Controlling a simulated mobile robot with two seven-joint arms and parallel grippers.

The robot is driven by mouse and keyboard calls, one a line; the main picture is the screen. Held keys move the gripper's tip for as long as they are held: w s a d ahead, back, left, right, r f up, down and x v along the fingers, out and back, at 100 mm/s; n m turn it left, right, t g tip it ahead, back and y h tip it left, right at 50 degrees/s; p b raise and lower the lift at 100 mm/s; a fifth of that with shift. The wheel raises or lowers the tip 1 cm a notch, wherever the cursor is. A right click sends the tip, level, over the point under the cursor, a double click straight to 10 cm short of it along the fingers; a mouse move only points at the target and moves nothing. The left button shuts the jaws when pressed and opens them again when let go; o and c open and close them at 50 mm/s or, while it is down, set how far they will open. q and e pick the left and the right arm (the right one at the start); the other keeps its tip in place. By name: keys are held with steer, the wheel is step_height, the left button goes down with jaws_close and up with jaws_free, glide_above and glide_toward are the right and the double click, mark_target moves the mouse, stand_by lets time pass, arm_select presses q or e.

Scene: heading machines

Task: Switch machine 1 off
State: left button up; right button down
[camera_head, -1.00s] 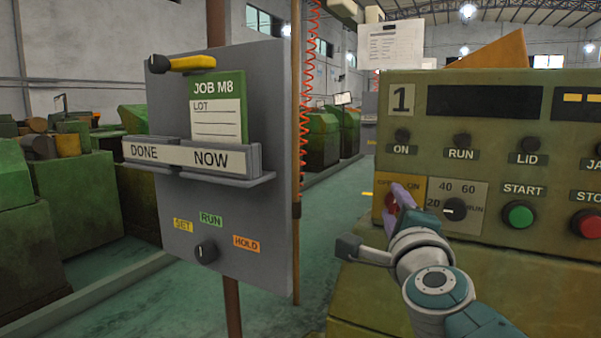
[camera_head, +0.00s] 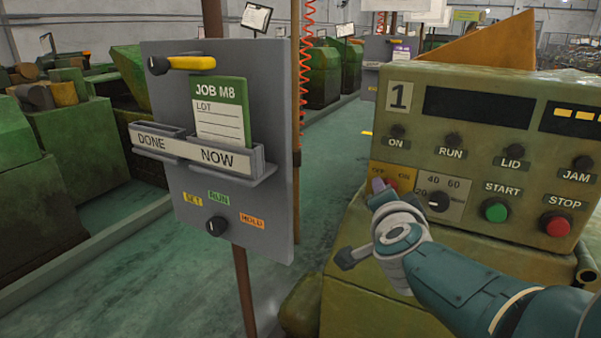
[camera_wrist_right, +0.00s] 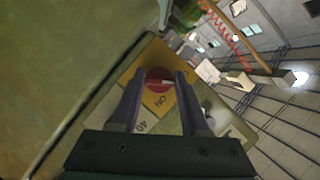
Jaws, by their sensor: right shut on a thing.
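Machine 1 (camera_head: 465,150) is an olive-green control box marked "1", at the right of the head view. In the wrist view, a red switch knob (camera_wrist_right: 160,76) sits on that yellow plate (camera_wrist_right: 158,101). My right gripper (camera_wrist_right: 160,82) is shut on the red knob, one finger on each side. In the head view my right gripper (camera_head: 379,187) and wrist cover most of the knob. The ON lamp (camera_head: 397,131) looks dark. My left gripper is not in view.
A speed dial (camera_head: 439,201) lies just right of the switch, then a green START button (camera_head: 496,210) and a red STOP button (camera_head: 556,225). A grey job board (camera_head: 217,160) on a post stands to the left. Open floor lies between board and machine.

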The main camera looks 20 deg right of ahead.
steer(key=shift+r+n+g+p, duration=0.1)
steer(key=shift+n+g+p, duration=0.25)
steer(key=shift+n, duration=0.15)
stand_by(0.3)
steer(key=shift+c, duration=2)
jaws_free()
steer(key=p+v, duration=0.8)
steer(key=v, duration=0.1)
steer(key=shift+s+a, duration=0.25)
steer(key=shift+s, duration=0.05)
